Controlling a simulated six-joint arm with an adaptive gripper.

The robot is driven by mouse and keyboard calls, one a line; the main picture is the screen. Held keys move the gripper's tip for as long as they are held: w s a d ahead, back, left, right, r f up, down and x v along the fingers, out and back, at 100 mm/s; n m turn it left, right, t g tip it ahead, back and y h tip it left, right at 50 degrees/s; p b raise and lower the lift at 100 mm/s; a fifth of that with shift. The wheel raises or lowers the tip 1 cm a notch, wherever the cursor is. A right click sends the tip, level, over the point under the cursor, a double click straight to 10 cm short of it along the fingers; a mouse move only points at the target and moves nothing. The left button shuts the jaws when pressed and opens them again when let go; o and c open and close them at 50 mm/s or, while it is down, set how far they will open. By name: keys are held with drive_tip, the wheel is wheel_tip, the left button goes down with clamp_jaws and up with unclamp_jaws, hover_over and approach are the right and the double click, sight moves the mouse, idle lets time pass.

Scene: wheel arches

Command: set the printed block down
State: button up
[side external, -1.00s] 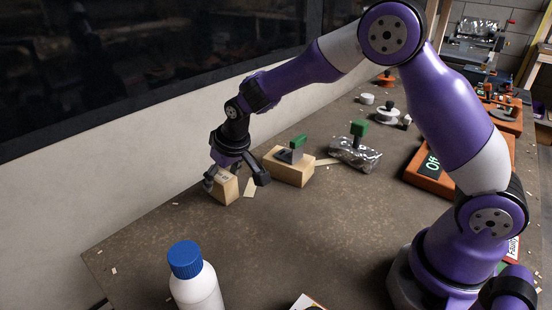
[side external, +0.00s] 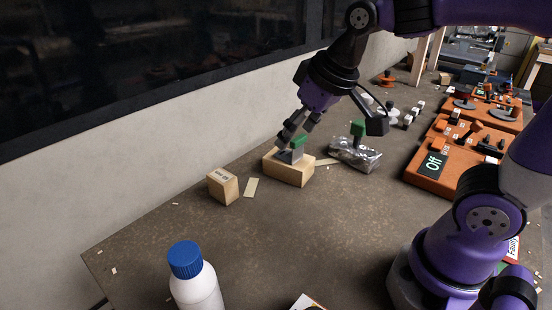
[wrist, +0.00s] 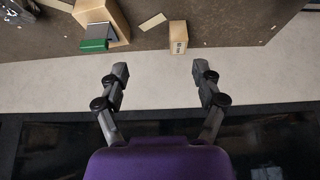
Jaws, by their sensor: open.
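The printed block (side external: 223,187) is a small tan wooden block with dark print on its top. It rests upright on the brown table near the wall-side edge, and nothing touches it. In the wrist view the block (wrist: 178,37) lies beyond the fingertips, a little right of centre. My gripper (side external: 296,128) is open and empty, raised up and to the right of the block. In the side view its fingers appear just above the green-handled piece on a larger wooden block. The wrist view shows both fingers of the gripper (wrist: 160,72) spread wide with nothing between them.
A wooden block (side external: 290,170) bears a grey piece with a green handle (side external: 299,142). A silver foil-like lump (side external: 356,154) with a green knob lies beside it. A white bottle with a blue cap (side external: 186,260) stands at the front. Orange panels (side external: 440,160) are at the right.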

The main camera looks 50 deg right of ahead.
drive_tip(key=s+d+f, duration=0.1)
drive_tip(key=s, duration=0.6)
drive_tip(key=shift+d+f, duration=0.15)
drive_tip(key=shift+f, duration=0.05)
idle(0.8)
